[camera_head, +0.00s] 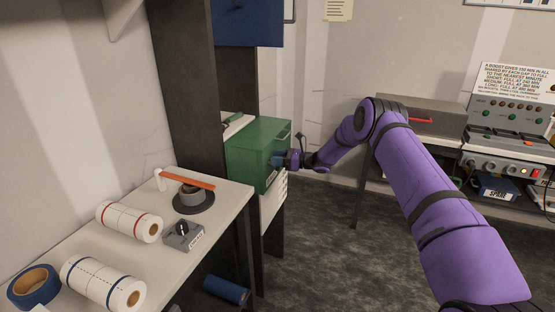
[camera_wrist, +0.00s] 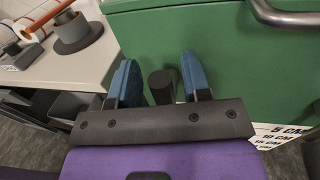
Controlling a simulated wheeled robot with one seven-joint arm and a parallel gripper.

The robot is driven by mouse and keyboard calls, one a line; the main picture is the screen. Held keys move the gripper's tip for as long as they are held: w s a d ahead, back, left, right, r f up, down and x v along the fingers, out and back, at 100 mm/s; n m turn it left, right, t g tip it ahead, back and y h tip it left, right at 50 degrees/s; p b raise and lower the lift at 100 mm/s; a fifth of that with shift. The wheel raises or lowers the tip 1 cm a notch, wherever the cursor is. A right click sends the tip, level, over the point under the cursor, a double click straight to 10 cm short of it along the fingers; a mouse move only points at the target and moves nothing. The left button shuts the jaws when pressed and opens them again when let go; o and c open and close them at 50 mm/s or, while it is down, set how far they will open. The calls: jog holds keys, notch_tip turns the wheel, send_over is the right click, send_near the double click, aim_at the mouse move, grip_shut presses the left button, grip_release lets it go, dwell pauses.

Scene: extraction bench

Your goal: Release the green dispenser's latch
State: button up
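The green dispenser (camera_head: 250,142) is a box on a stand beyond the white bench, with a grey bar handle (camera_head: 284,134) on its front. My gripper (camera_head: 277,160) is at the dispenser's front, below the handle. In the wrist view, the green front (camera_wrist: 215,45) fills the top, and the handle (camera_wrist: 290,17) is at upper right. A dark round knob (camera_wrist: 161,86), perhaps the latch, stands between the blue fingers of my gripper (camera_wrist: 158,68). The fingers are open, with a gap showing on each side of the knob. The knob's far end is hard to make out.
The white bench (camera_head: 215,215) at left holds paper rolls (camera_head: 130,221), blue tape (camera_head: 35,286), a grey knob box (camera_head: 183,235) and an orange-handled item (camera_head: 188,179). A label card (camera_wrist: 280,132) shows below the dispenser. The floor (camera_head: 325,215) between the benches is clear.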

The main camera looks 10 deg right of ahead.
grip_shut()
jog(key=shift+s+n, duration=0.1)
jog(key=shift+n, duration=0.3)
jog(key=shift+s+a+n+h, duration=0.2)
jog(key=shift+s+n+h, duration=0.1)
jog(key=shift+n, duration=0.6)
jog(key=n, duration=0.3)
jog(key=shift+s+a+f+h, duration=0.2)
jog(key=shift+s+a+h, duration=0.1)
jog(key=shift+s+h, duration=0.1)
jog(key=n, duration=0.2)
jog(key=shift+s+a+f+n+h, duration=0.2)
jog(key=shift+s+f+n+h, duration=0.05)
jog(key=shift+f+n+h, duration=0.05)
jog(key=n, duration=0.2)
jog(key=f+n, duration=0.1)
jog(key=shift+s+a+t+h, duration=0.2)
jog(key=shift+s+t+h, duration=0.1)
jog(key=n, duration=0.1)
jog(key=f+n, duration=0.1)
jog(key=n, duration=0.1)
jog(key=n+t+h, duration=0.1)
jog(key=shift+s+a+f+n, duration=0.1)
jog(key=shift+s+f+n, duration=0.05)
jog(key=shift+f+n, duration=0.15)
